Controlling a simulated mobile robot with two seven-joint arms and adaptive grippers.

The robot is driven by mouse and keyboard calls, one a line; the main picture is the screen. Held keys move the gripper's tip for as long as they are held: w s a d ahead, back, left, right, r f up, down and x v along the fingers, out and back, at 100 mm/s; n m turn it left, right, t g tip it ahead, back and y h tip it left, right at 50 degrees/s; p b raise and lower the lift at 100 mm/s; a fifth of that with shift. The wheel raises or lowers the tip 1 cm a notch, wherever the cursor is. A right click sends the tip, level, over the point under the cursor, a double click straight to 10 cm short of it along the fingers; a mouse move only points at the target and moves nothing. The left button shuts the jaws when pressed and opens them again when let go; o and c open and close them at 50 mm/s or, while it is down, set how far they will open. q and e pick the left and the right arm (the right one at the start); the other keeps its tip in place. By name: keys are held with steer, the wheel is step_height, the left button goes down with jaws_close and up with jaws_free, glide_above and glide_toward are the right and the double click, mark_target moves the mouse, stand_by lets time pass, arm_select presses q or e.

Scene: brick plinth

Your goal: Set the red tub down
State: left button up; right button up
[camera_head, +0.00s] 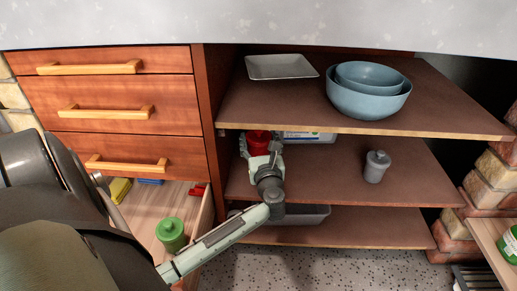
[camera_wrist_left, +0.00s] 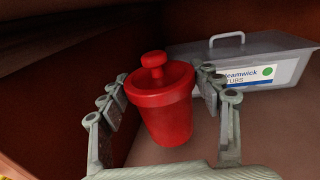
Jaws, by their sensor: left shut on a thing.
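The red tub (camera_head: 257,138), with a round knob on its lid, is upright at the left end of the middle shelf (camera_head: 325,175). It also shows in the left wrist view (camera_wrist_left: 165,105). My left gripper (camera_head: 262,153) reaches into this shelf bay and is shut on the red tub, one finger on each side in the left wrist view (camera_wrist_left: 165,95). The tub's base is close over the shelf board; I cannot tell if it touches. My right gripper is not in view.
A labelled grey box (camera_wrist_left: 245,65) with a handle stands behind the tub. A grey canister (camera_head: 376,167) stands to the right on the same shelf, with free room between. Blue bowls (camera_head: 368,98) and a tray (camera_head: 281,67) sit above. An open drawer holds a green jar (camera_head: 171,236).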

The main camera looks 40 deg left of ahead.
arm_select(q)
step_height(320, 180, down, 7)
steer(key=shift+f+b, duration=0.15)
steer(key=shift+b, duration=1)
steer(key=shift+f, duration=0.15)
steer(key=o, duration=1.2)
steer(key=shift+r, duration=0.2)
steer(key=p+v, duration=0.1)
steer(key=v, duration=0.6)
steer(key=shift+s+d, duration=0.15)
steer(key=shift+d, duration=0.1)
